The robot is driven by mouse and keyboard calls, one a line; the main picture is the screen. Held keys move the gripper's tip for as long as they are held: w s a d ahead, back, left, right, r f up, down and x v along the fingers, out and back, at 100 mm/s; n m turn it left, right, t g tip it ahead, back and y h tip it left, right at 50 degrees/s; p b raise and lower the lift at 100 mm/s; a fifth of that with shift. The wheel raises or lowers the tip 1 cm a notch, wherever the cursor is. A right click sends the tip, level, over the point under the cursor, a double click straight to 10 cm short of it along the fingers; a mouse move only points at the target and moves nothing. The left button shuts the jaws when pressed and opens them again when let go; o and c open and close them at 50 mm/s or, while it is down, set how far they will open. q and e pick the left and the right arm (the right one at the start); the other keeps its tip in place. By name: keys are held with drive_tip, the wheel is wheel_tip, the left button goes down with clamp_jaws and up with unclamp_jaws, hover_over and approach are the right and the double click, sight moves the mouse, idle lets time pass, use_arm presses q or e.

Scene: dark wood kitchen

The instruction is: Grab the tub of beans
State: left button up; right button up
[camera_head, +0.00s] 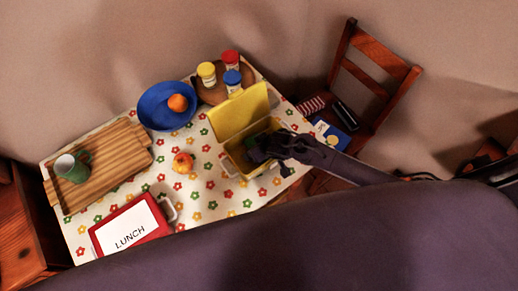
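No label for beans can be read. Three small white tubs stand on a round wooden board at the back of the table: one with a yellow lid (207,74), one with a red lid (231,60) and one with a blue lid (233,83). An open yellow lunch box (238,117) is in front of them. My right gripper (256,151) comes in from the right and is low over or inside the box's base. Its fingers are dark and small, so I cannot tell whether they hold anything. My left gripper is not in view.
A blue bowl (155,117) with an orange (177,103), an apple-like fruit (183,162), a wooden tray (117,165) with a green mug (71,168), and a red LUNCH box (111,229) are on the table. A chair (372,85) with items on it stands at right.

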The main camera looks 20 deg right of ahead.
drive_tip(key=shift+f, duration=0.25)
idle(0.5)
drive_tip(key=c, duration=1.1)
drive_tip(key=shift+c, duration=0.2)
